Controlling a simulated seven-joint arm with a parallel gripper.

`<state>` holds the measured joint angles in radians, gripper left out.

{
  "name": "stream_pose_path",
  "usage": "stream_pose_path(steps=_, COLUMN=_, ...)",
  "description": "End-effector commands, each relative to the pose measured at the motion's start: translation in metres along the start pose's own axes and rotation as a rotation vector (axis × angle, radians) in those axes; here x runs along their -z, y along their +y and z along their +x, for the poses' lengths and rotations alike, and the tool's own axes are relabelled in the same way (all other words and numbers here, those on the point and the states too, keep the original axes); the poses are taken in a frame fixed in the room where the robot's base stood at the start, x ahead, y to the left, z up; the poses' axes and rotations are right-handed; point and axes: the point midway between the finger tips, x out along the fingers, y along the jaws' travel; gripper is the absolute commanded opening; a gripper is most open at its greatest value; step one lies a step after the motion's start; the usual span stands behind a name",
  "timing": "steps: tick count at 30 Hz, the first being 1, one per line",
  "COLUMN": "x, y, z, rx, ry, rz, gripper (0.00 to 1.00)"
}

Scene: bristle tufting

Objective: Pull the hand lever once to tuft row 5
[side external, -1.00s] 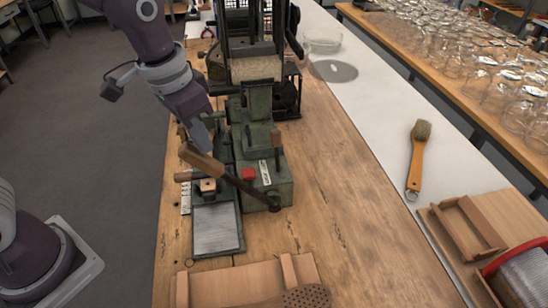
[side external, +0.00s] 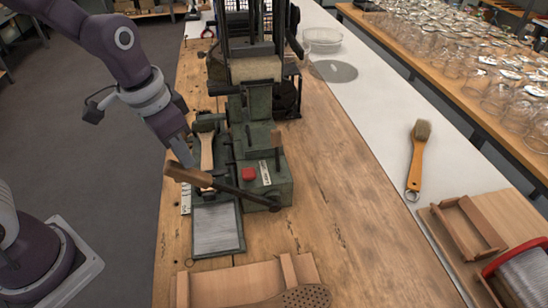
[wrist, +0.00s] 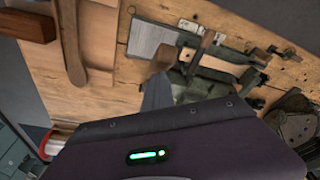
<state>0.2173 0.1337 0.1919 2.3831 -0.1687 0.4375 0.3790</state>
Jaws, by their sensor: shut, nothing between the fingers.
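The hand lever (side external: 232,189) is a dark bar with a brown wooden handle (side external: 188,176), pivoted low on the front of the green tufting machine (side external: 262,160). The handle points left and slightly up, above the grey bristle tray (side external: 215,228). My gripper (side external: 189,163) is shut and empty, its tips at the upper side of the handle; I cannot tell whether they touch. In the wrist view the gripper (wrist: 158,85) points at the handle (wrist: 165,58). A pale wooden brush blank (side external: 206,152) lies on the machine's left side, also showing in the wrist view (wrist: 220,65).
A red button (side external: 248,174) is on the machine's front. A wooden tray (side external: 235,282) and a perforated block (side external: 302,297) lie at the bench's front. A finished brush (side external: 417,160) lies on the white strip at right. Bench wood right of the machine is clear.

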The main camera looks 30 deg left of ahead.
Motion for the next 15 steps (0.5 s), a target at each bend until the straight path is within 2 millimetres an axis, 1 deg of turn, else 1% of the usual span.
stream_pose_path(steps=5, x=0.001, y=0.000, z=-0.002, rx=0.000, ry=-0.001, rz=-0.001, gripper=0.00)
stream_pose_path(steps=15, x=0.011, y=0.003, z=-0.022, rx=0.000, ry=0.000, rz=0.000, gripper=0.00)
